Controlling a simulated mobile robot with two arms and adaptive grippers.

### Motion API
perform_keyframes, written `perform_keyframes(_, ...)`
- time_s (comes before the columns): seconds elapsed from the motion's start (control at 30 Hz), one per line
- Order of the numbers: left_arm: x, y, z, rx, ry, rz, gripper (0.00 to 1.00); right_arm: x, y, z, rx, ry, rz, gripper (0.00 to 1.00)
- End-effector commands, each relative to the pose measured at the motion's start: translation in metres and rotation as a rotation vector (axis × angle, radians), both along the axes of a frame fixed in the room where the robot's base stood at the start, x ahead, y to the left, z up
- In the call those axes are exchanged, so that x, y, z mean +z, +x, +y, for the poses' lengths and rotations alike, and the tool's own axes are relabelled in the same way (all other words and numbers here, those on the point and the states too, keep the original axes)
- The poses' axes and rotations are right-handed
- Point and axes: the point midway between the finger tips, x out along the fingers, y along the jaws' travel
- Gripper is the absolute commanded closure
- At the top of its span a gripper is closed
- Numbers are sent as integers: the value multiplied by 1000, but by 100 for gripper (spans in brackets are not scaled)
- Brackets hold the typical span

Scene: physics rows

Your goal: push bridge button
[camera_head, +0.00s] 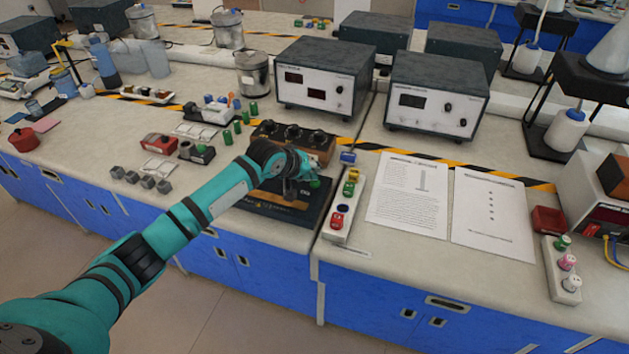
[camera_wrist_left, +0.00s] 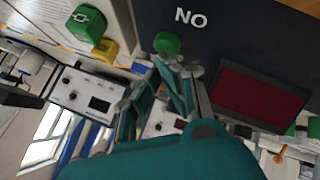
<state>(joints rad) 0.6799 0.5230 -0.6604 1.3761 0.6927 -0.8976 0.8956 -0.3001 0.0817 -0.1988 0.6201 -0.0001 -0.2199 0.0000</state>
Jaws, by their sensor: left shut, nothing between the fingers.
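A dark bridge board (camera_head: 265,207) lies near the front edge of the bench, with a row of round black knobs (camera_head: 293,132) behind it. A small round green button (camera_head: 315,183) shows at its right side. In the left wrist view the green button (camera_wrist_left: 167,43) sits on the dark panel by the letters "NO", beside a dark red window (camera_wrist_left: 258,97). My left gripper (camera_head: 303,190) is over the board, shut and empty, pointing down. In the left wrist view its fingertips (camera_wrist_left: 170,68) are right by the button; whether they touch it I cannot tell. My right gripper is not in view.
A white strip (camera_head: 343,215) with red, green and yellow blocks stands just right of the board. Two metered instruments (camera_head: 323,80) (camera_head: 435,97) stand behind. Printed sheets (camera_head: 411,190) lie to the right. Small grey cubes (camera_head: 148,182) and a red box (camera_head: 159,142) are at left.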

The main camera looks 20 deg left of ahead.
Motion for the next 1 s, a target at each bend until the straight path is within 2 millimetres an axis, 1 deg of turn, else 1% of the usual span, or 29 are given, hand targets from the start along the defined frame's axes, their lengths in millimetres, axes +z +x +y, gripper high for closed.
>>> perform_keyframes(0.33, -1, 0, 0, 1, -1, 0, 100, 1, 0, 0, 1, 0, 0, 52)
perform_keyframes(0.6, -9, 0, 0, 0, 0, 1, 100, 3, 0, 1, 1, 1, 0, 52)
perform_keyframes(0.87, -10, -1, 0, 0, 1, 3, 100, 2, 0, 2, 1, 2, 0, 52)
perform_keyframes(1.0, -7, -1, 0, -1, 0, 3, 100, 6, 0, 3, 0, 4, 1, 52)
